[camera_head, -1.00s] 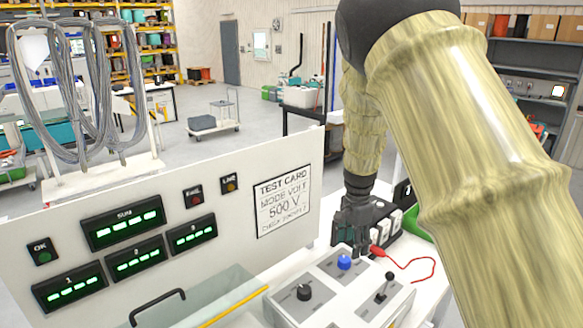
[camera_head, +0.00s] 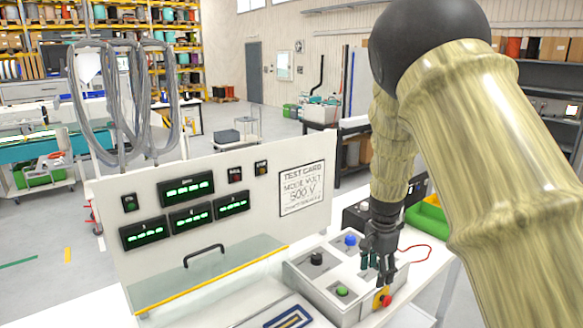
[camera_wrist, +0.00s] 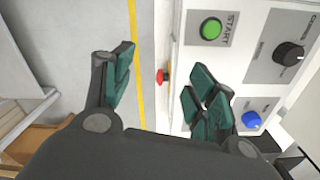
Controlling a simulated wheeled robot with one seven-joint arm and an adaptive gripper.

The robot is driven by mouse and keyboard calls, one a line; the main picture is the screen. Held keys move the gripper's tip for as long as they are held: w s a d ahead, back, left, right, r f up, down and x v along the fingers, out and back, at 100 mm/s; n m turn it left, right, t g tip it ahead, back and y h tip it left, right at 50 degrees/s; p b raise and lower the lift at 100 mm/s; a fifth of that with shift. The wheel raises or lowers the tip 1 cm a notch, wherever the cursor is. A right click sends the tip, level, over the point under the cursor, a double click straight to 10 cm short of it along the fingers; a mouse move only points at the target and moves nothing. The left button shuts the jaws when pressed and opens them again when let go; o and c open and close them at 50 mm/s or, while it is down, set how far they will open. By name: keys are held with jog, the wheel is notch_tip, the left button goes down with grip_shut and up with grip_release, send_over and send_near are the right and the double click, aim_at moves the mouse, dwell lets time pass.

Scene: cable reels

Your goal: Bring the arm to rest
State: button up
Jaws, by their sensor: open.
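My gripper (camera_head: 378,268) hangs at the end of my arm, pointing down over the right part of the control box (camera_head: 318,287) in the head view. In the wrist view my gripper (camera_wrist: 157,88) has its dark green finger pads spread apart with nothing between them. Beyond them are the box's right edge, a red button (camera_wrist: 163,76), a green START button (camera_wrist: 211,29), a black knob (camera_wrist: 288,54) and a blue knob (camera_wrist: 251,119). In the head view my gripper and forearm hide part of the box and bench.
A white panel (camera_head: 235,215) with green displays and a test card (camera_head: 302,188) stands left of the gripper. A clear cover (camera_head: 200,275) with a black handle lies before it. A green bin (camera_head: 428,222) and red lead (camera_head: 416,250) lie on the right. Grey cable hangs far left.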

jog(key=s+d+f+n+b, duration=0.1)
jog(key=s+f+n, duration=0.1)
jog(key=s+f, duration=0.65)
jog(key=s+d+f+n+h+b, duration=0.15)
jog(key=s+f, duration=0.35)
jog(key=f, duration=0.7)
jog(key=s+d+f+n+b, duration=0.1)
jog(key=s+f+n, duration=0.2)
jog(key=s+f, duration=0.55)
jog(key=s+a+f+n, duration=0.1)
jog(key=s+f, duration=0.3)
jog(key=s, duration=0.4)
jog(key=s+a+f+n+y+b, duration=0.1)
jog(key=s+a+f+n, duration=0.1)
jog(key=s, duration=0.7)
jog(key=s+a+f+n+b, duration=0.1)
jog(key=s+f+n, duration=0.3)
jog(key=s, duration=0.5)
jog(key=shift+a+f+y, duration=0.25)
jog(key=shift+f+y, duration=0.1)
jog(key=shift+f, duration=0.5)
